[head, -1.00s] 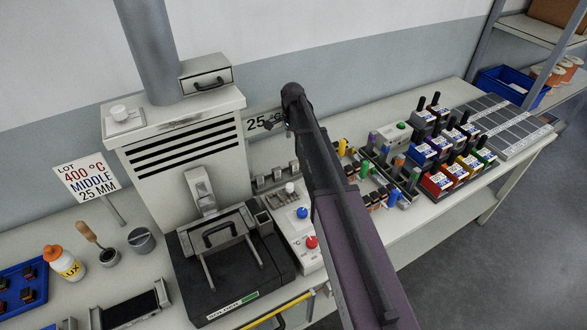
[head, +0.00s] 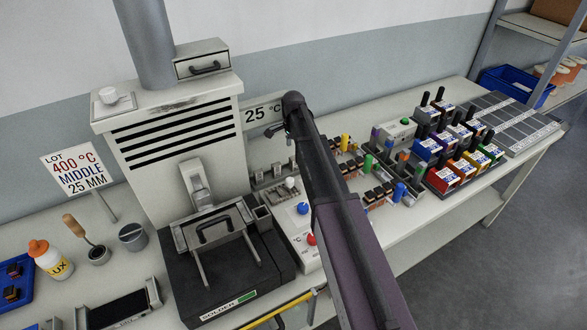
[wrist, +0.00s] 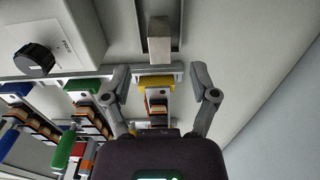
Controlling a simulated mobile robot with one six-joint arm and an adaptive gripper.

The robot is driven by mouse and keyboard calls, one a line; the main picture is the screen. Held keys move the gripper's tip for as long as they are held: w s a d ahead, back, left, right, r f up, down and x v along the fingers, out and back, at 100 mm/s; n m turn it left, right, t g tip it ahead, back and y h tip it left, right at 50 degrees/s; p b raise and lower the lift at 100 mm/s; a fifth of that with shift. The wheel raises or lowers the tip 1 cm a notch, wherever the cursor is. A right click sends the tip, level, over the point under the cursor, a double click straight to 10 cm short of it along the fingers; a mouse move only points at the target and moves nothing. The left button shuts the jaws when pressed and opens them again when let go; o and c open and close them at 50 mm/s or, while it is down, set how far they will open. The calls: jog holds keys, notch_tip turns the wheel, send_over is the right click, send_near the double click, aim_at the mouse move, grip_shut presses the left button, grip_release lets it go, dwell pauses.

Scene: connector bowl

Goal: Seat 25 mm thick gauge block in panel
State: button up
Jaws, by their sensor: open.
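In the head view my arm hides most of the gripper. Several small grey blocks stand in a row (head: 276,174) behind the white control panel (head: 309,253), which has blue and red knobs. A small square opening (head: 262,214) shows near the panel's left end. A sign (head: 78,168) reads LOT 400 °C MIDDLE 25 MM.
A black solder unit (head: 222,265) stands left of the panel. Connector racks with coloured handles (head: 368,162) and labelled bins (head: 443,178) fill the bench to the right. In the wrist view, a yellow-topped connector (wrist: 157,83) lies between the fingers' line and the palm, and a knobbed white box (wrist: 55,35) is left.

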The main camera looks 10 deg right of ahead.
aim_at(294, 158)
jog(key=shift+f+b, duration=0.7)
jog(key=shift+f, duration=0.3)
jog(key=shift+f, duration=0.1)
jog(key=shift+d+f+b, duration=0.15)
jog(key=shift+f+b, duration=1.1)
jog(key=shift+b, duration=0.05)
jog(key=shift+d+f+b, duration=0.1)
jog(key=shift+f+b, duration=1.15)
jog(key=shift+b, duration=0.05)
grip_shut()
